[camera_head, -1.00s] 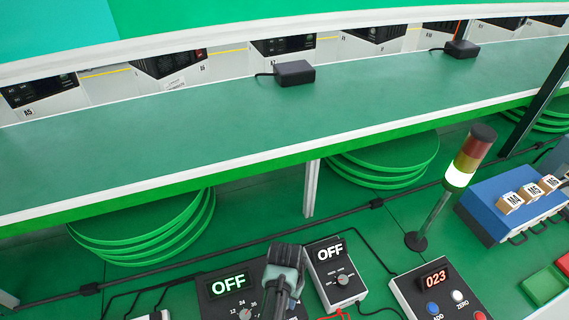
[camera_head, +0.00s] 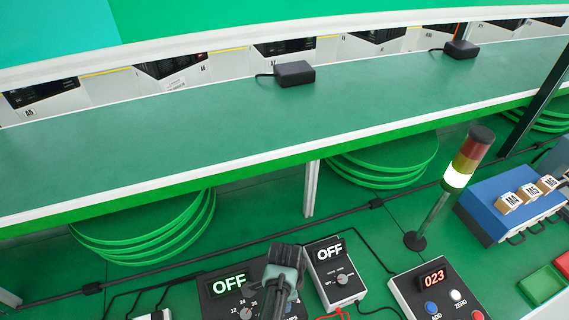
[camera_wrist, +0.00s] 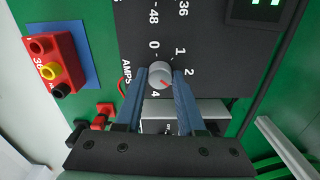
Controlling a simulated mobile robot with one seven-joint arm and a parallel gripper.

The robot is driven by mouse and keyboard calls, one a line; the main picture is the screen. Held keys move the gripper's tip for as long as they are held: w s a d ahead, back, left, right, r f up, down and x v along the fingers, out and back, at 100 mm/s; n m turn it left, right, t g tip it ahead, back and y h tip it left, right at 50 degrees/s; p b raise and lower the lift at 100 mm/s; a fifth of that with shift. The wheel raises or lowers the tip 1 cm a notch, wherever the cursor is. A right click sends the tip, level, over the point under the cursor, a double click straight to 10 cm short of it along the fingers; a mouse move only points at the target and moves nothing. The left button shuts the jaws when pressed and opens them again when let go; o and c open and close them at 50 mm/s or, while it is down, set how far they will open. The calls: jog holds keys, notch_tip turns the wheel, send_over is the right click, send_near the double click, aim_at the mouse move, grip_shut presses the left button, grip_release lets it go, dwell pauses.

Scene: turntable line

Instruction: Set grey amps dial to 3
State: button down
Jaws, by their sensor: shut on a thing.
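The grey amps dial (camera_wrist: 157,73) is a round knob on a dark panel (camera_wrist: 134,20), below the printed 0 and beside the word AMPS. Its red mark points down and right, between the printed 2 and 4; the 3 is hidden behind a finger. My gripper (camera_wrist: 160,76) is shut on the dial, one blue finger at each side. In the head view my gripper (camera_head: 281,268) is over the right side of the dark box (camera_head: 212,306) whose display reads OFF, and it hides the dial there.
A smaller box (camera_head: 332,265) reading OFF stands close to the right of my gripper. Farther right are a counter box (camera_head: 412,282) reading 023 and a lit signal tower (camera_head: 466,160). A green shelf (camera_head: 200,130) spans behind. A red terminal block (camera_wrist: 54,62) lies left of the panel.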

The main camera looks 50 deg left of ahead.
jog(key=shift+w+m, duration=0.1)
jog(key=shift+m, duration=0.7)
jog(key=c, duration=0.5)
grip_release()
jog(key=shift+r, duration=0.15)
notch_tip(320, 180, up, 13)
jog(key=shift+f, duration=0.1)
dwell(0.4)
